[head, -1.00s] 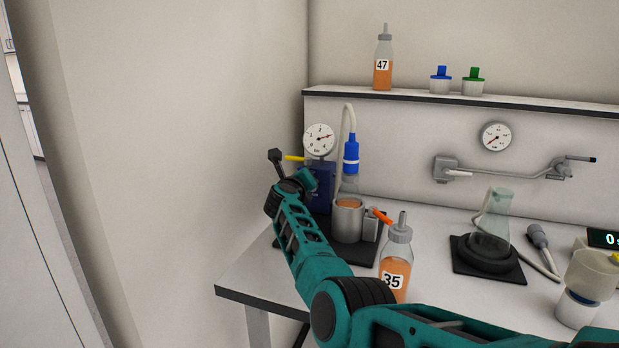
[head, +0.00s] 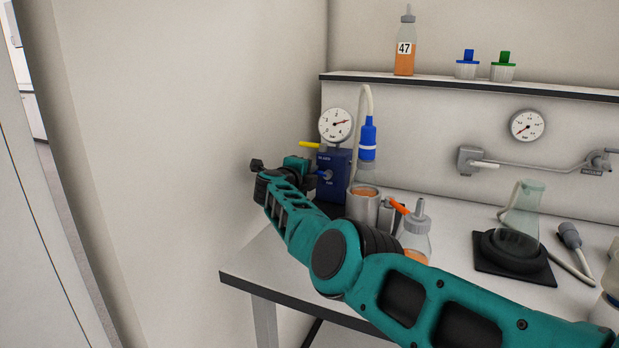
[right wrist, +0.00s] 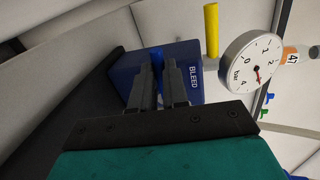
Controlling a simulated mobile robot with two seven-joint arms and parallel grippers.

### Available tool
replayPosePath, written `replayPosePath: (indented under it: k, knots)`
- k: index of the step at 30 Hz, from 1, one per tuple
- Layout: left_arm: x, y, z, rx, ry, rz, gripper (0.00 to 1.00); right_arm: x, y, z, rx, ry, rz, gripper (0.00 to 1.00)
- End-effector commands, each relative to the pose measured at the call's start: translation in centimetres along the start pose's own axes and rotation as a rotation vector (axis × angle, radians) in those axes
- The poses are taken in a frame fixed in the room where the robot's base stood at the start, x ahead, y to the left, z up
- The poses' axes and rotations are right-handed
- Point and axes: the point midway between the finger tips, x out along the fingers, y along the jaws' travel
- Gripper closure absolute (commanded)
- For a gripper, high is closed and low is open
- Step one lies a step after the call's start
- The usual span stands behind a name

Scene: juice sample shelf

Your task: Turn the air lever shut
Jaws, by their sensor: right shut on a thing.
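The dark blue valve block (head: 334,169) stands on the bench's left part, below a round white pressure gauge (head: 336,125). A yellow lever (head: 309,145) sticks out to the left at its top. A blue lever (head: 325,174) sits lower on its front; it also shows in the right wrist view (right wrist: 157,59), on the block's face (right wrist: 130,72). My right gripper (head: 313,176) is at the block's front, shut on the blue lever between its dark fingers (right wrist: 163,82). The word BLEED is readable beside the yellow lever in the wrist view. My left gripper is out of view.
A metal cup (head: 363,207) and an orange-juice bottle (head: 415,243) stand right of the block, close to my right forearm. A flask (head: 522,213) stands farther right. The shelf (head: 440,82) runs above. A wall is close on the left.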

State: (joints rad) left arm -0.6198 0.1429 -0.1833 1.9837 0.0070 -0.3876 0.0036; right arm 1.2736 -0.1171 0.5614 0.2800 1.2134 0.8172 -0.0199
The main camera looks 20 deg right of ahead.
Motion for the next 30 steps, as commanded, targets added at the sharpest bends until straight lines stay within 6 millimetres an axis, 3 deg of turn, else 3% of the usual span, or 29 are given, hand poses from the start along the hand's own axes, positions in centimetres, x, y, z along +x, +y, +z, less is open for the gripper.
replayPosePath:
  k: [23, 24, 30]
  knots:
    - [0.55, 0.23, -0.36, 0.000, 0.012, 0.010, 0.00, 0.14, 0.17, -0.21, -0.096, 0.021, -0.003, 1.00]
    - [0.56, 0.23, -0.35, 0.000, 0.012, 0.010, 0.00, 0.15, 0.17, -0.22, -0.096, 0.021, -0.003, 0.82]
    - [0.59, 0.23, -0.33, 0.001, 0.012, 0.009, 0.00, 0.12, 0.25, -0.19, -0.095, 0.020, -0.002, 0.63]
